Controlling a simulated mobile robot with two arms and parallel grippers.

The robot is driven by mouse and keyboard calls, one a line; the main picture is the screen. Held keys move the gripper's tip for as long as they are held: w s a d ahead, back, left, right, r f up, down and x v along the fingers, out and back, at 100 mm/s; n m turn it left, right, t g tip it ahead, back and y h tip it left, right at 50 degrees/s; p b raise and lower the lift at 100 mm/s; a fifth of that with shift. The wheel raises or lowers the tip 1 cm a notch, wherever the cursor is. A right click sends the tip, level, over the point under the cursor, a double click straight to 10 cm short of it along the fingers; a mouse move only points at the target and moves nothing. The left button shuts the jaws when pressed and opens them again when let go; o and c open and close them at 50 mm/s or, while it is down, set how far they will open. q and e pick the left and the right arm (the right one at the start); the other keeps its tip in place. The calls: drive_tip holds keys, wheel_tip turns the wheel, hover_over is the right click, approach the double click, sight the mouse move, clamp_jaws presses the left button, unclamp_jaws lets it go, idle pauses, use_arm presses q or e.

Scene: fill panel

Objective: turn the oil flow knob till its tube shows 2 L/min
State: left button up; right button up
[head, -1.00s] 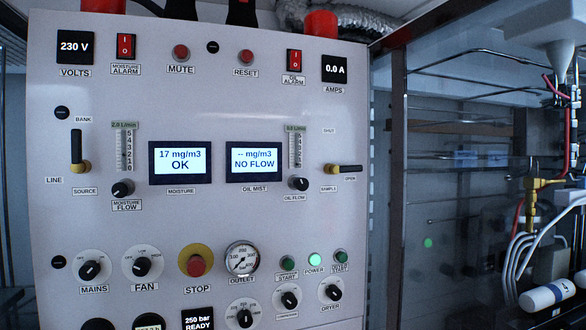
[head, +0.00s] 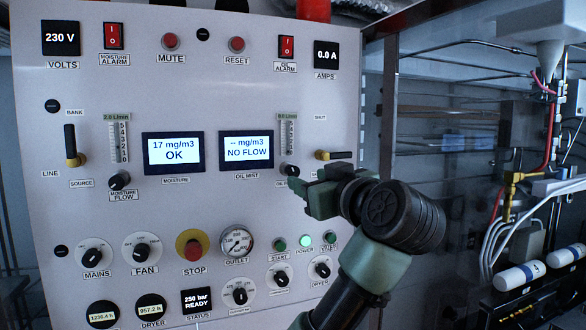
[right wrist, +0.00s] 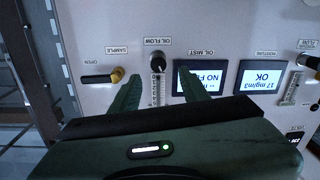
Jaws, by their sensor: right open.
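The black oil flow knob (head: 291,170) is on the panel below the oil flow tube (head: 287,140), right of the oil mist display (head: 246,151), which reads NO FLOW. The small header over the tube is too blurred to read surely. My right gripper (head: 308,187) is in front of the panel, just below and right of the knob. In the upside-down right wrist view the open fingers (right wrist: 160,74) point toward the panel, with the knob (right wrist: 157,61) between and beyond their tips. I see no contact. My left gripper is not in view.
The sample valve handle (head: 336,155) is close to the right of the knob. The moisture flow knob (head: 119,180) is further left; its tube header reads 2.0 L/min. Indicator buttons (head: 304,240) and dials lie below my gripper. A metal frame post (head: 389,110) borders the panel's right side.

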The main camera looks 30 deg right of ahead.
sight(293, 170)
drive_tip(key=w+p, duration=0.1)
drive_tip(key=w, duration=0.1)
drive_tip(key=w+d+p, duration=0.1)
drive_tip(key=w, duration=0.1)
drive_tip(key=w+p, duration=0.1)
drive_tip(key=w, duration=0.2)
drive_tip(key=shift+d+r, duration=0.2)
drive_tip(key=shift+r, duration=0.15)
drive_tip(key=shift+w+f+p, duration=0.1)
drive_tip(key=shift+w+p, duration=0.3)
drive_tip(key=shift+d, duration=0.1)
clamp_jaws()
